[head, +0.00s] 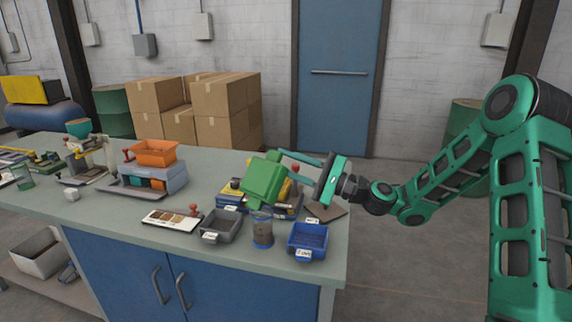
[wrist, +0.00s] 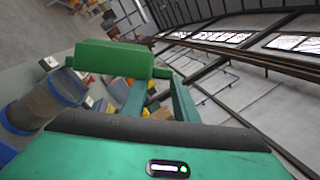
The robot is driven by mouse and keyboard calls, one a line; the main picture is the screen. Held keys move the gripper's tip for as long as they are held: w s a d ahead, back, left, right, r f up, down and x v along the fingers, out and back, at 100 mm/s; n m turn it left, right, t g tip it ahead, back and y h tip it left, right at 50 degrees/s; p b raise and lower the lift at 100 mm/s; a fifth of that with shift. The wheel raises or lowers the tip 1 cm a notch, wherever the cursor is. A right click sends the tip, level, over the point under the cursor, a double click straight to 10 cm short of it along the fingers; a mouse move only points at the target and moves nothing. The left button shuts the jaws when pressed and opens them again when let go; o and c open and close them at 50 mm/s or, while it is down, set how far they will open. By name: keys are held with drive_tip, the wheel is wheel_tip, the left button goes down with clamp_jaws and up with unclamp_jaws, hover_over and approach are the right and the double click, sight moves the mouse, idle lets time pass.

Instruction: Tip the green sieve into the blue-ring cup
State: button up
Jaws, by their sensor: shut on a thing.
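The green sieve (head: 263,180) is a box-shaped tub, held steeply tilted above the bench. In the head view it is just above the blue-ring cup (head: 263,232), a clear cup with dark grey-brown stuff inside. My gripper (head: 303,168) is to the right of the sieve, shut on it. In the wrist view the sieve (wrist: 112,58) shows beyond the fingers (wrist: 158,98), and the blue-ring cup (wrist: 52,102) is at the left, below the sieve. I cannot see into the sieve, nor tell whether anything is falling from it.
A grey bin (head: 221,228) stands left of the cup and a blue bin (head: 307,240) right of it, both close. A white sample card (head: 172,219) lies further left. An orange tray (head: 152,152) sits on a machine behind. The bench front (head: 120,228) has clear room.

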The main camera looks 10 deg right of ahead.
idle(0.3)
drive_tip(key=r+n, duration=0.1)
drive_tip(key=n+g, duration=0.1)
drive_tip(key=n, duration=0.1)
drive_tip(key=shift+r, duration=0.4)
drive_tip(key=shift+r+n+g+h, duration=0.25)
drive_tip(key=shift+r+n+h, duration=0.1)
drive_tip(key=shift+n, duration=0.5)
drive_tip(key=shift+r+n+g+h, duration=0.25)
drive_tip(key=shift+r+n, duration=0.05)
drive_tip(key=shift+n, duration=0.55)
